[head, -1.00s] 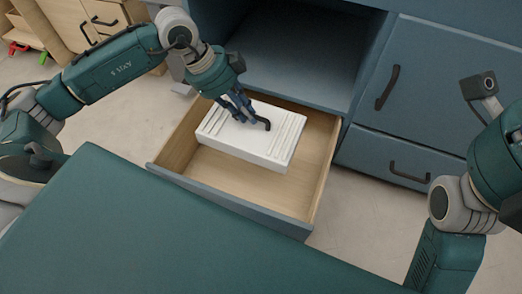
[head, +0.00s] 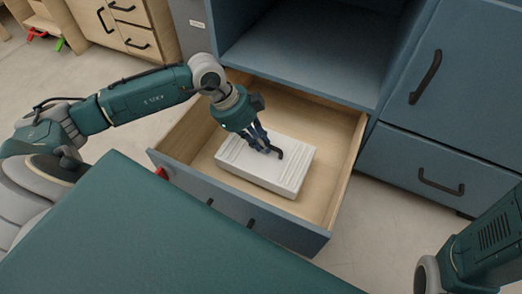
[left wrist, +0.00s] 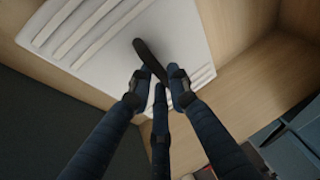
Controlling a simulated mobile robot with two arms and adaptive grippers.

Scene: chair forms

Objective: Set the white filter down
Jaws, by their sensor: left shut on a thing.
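The white filter (head: 262,178) is a flat white box with ridged bands and a black handle (head: 278,151) on top. It is within the open wooden drawer (head: 337,172) of the blue cabinet; whether it touches the drawer floor I cannot tell. My left gripper (head: 271,147) reaches down over the filter and is shut on its handle. In the left wrist view the fingers (left wrist: 158,82) close around the dark handle, with the white ridged top (left wrist: 110,40) beyond. My right gripper is out of view; only part of my right arm shows.
The drawer has free floor around the filter, mostly at its left and back. An open blue cabinet compartment (head: 300,45) is above the drawer. Closed blue doors with black handles (head: 440,182) are at the right. A light wood cabinet (head: 125,28) stands at the back left.

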